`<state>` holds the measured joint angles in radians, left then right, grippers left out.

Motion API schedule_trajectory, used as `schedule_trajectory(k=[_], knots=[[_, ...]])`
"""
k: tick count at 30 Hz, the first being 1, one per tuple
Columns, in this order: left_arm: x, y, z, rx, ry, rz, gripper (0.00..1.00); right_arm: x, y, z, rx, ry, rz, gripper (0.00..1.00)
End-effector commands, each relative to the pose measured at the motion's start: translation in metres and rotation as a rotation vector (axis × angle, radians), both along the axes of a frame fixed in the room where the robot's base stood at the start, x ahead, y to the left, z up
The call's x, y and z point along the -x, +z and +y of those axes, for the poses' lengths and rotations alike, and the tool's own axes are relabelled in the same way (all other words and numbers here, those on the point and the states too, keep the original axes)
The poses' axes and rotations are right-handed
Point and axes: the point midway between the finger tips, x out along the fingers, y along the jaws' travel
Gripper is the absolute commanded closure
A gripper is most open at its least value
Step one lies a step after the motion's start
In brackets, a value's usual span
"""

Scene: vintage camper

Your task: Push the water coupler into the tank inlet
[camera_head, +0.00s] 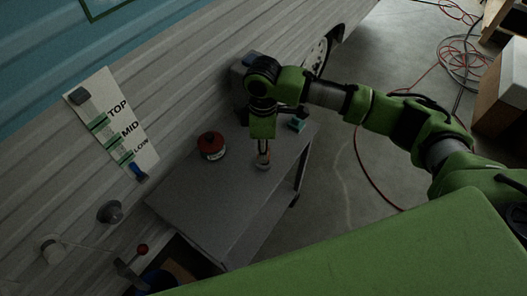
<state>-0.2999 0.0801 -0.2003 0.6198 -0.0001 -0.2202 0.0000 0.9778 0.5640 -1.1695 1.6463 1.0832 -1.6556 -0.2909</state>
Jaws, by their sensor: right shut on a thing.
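My right arm reaches in from the right, and its gripper (263,150) points down over the grey table. It is shut on a small pale and orange piece (262,163), probably the water coupler, just above or at the table top; contact is unclear. The fingers partly hide it. On the camper's side wall to the left is a round grey fitting (110,212), which may be the tank inlet. A white round part (53,250) with a line attached sits lower left on the wall. My left gripper is not seen.
The grey table (205,205) holds a red jar (211,146) and a small teal block (297,125). A dark box (240,82) stands at its far end. A TOP/MID/LOW board (115,120) is on the wall. A red knob (141,249) is lower left. Hoses (460,60) lie on the floor.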

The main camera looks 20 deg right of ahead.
Motion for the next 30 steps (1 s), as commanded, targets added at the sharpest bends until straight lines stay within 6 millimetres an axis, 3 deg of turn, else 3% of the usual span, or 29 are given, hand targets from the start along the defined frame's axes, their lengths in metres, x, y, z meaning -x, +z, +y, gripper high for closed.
schedule_trajectory(k=[5, 9, 15, 21, 30], knots=[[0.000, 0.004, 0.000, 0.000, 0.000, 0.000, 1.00, 0.035, 0.046, 0.014, -0.003, 0.006, -0.005, 0.97], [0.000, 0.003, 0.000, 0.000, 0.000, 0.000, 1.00, 0.069, 0.060, 0.027, -0.002, 0.007, -0.003, 0.97], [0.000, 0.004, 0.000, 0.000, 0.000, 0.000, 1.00, 0.102, 0.076, 0.039, 0.000, 0.004, -0.002, 0.97], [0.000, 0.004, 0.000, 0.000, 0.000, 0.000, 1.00, 0.116, 0.082, 0.044, 0.000, 0.001, -0.001, 0.97], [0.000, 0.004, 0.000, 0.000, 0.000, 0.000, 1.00, 0.118, 0.083, 0.044, 0.000, -0.001, 0.000, 0.97]])
